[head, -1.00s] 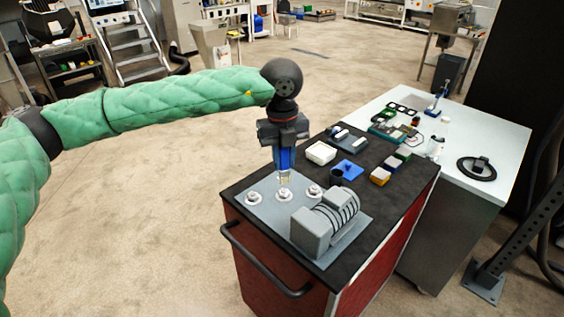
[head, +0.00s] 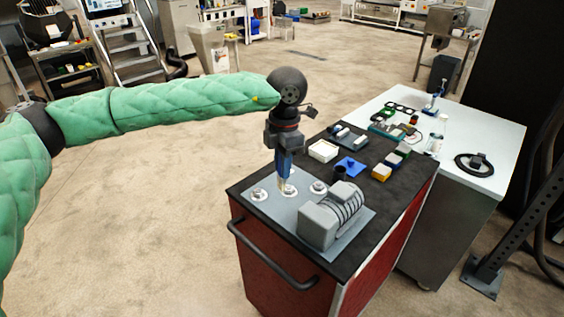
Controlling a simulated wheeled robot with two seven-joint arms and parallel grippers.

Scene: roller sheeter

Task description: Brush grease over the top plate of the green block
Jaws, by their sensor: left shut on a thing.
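My left gripper (head: 284,151) is shut on a brush with a blue handle (head: 284,164) and pale tan bristles (head: 284,183). The brush points down over the middle one of three round light fittings on a grey plate; I cannot tell whether the bristles touch it. The green block (head: 394,161) stands on the dark cart top to the right, in a row with a yellow-sided block (head: 381,173) and a darker one (head: 403,150). The brush is well to the left of the green block. My right gripper is not in view.
The grey plate (head: 346,239) also bears a grey ribbed roller machine (head: 331,214) beside the brush. A cream open tub (head: 323,151), a blue piece (head: 350,166) and a dark cup (head: 338,173) lie between brush and blocks. A white table (head: 490,130) adjoins the cart.

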